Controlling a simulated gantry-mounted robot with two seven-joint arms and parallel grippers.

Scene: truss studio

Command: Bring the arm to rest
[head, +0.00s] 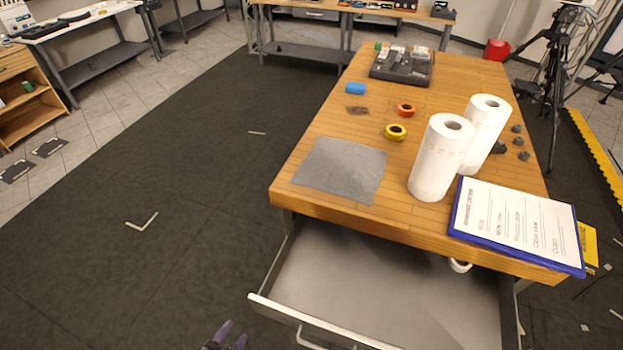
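My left gripper (230,335) shows at the bottom edge of the head view, left of the open drawer. Its two purple fingertips stand apart with nothing seen between them. The rest of the gripper and its arm are cut off by the frame. It is apart from the drawer (380,290) and the wooden table (300,180). My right gripper is not in view.
The drawer is pulled out and looks mostly empty, with a small white ring-shaped thing (459,265) by the table edge. On the table are a grey cloth (341,169), two paper rolls (437,165), tape rolls (396,132) and a clipboard (517,225).

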